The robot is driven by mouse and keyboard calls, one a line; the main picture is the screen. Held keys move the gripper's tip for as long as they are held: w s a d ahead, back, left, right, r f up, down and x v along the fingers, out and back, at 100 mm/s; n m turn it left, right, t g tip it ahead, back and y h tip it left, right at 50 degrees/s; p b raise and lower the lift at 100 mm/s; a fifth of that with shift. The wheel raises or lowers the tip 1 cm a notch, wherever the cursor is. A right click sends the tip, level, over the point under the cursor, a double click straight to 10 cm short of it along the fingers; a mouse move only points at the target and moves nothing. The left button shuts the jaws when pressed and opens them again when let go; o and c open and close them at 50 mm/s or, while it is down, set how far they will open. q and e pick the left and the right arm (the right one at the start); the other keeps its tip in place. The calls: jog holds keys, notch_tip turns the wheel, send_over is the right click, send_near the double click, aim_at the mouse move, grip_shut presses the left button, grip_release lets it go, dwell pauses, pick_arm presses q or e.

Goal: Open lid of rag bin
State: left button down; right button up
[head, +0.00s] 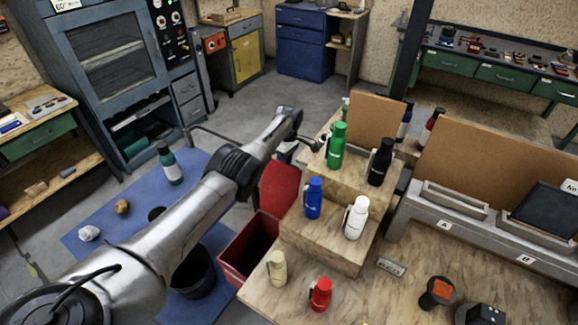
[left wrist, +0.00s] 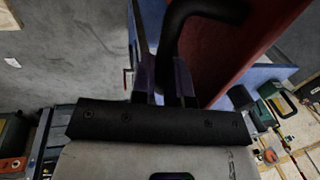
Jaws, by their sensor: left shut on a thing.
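The rag bin (head: 236,262) is a red open-topped box on the floor beside the wooden stepped stand. Its red lid (head: 280,190) is raised and tilted up at the bin's far side, and the dark inside shows. In the left wrist view the red lid (left wrist: 232,50) fills the upper right. A black bent handle (left wrist: 205,12) runs down between the fingers of my left gripper (left wrist: 165,70), which is shut on it. In the head view my left arm reaches over the bin and largely hides the grip. My right gripper is not in view.
The stepped stand (head: 330,240) with several bottles stands close on the right. A black bucket (head: 194,272) and a teal bottle (head: 169,165) are on the blue mat (head: 95,235) to the left. Grey floor lies clear beyond.

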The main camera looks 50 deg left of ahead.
pick_arm(q)
jog(key=shift+f, duration=0.3)
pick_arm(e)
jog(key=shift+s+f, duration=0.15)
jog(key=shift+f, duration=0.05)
pick_arm(q)
jog(key=c, duration=1.1)
grip_release()
jog(key=shift+r, duration=0.15)
